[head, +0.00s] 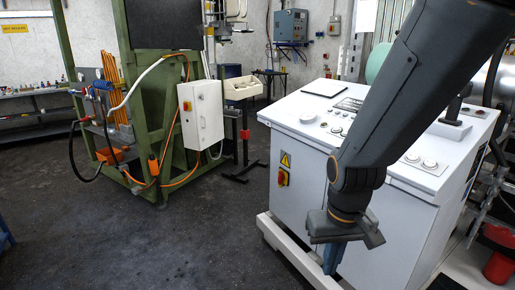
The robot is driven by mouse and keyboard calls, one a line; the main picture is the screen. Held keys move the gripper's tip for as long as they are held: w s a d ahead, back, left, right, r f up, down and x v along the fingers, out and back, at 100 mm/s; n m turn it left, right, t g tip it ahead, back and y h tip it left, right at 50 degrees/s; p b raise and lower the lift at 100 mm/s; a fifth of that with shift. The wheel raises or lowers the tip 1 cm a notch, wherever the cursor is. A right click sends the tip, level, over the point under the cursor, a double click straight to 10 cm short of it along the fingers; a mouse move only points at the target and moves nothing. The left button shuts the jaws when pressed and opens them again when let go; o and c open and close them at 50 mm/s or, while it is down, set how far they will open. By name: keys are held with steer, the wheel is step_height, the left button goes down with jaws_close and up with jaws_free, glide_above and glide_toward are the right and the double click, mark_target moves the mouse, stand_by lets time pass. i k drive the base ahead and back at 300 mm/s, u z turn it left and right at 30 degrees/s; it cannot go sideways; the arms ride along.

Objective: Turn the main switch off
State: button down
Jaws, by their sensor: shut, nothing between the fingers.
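The main switch (282,178) looks like a red knob on a yellow plate on the left face of the white control cabinet (300,205), just below a yellow warning triangle (285,160). The knob's angle is too small to read. My gripper (332,262) points down in front of the cabinet, to the right of and lower than the switch, apart from it. Its fingers are shut with nothing between them. My arm hides part of the cabinet's front and top.
A green frame (137,130) with hoses and a white box (200,112) stands at the left. A pale base rail (285,250) runs along the cabinet's foot. A red bucket (497,268) is at the lower right. The dark floor (190,235) is clear on the left.

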mark_target(281, 176)
steer(key=i, duration=0.1)
steer(key=k, duration=0.6)
steer(key=u, duration=0.7)
steer(key=i, duration=0.85)
steer(key=u, duration=0.7)
steer(key=i, duration=0.95)
steer(key=z, duration=0.95)
steer(key=i, duration=0.9)
steer(key=z, duration=0.8)
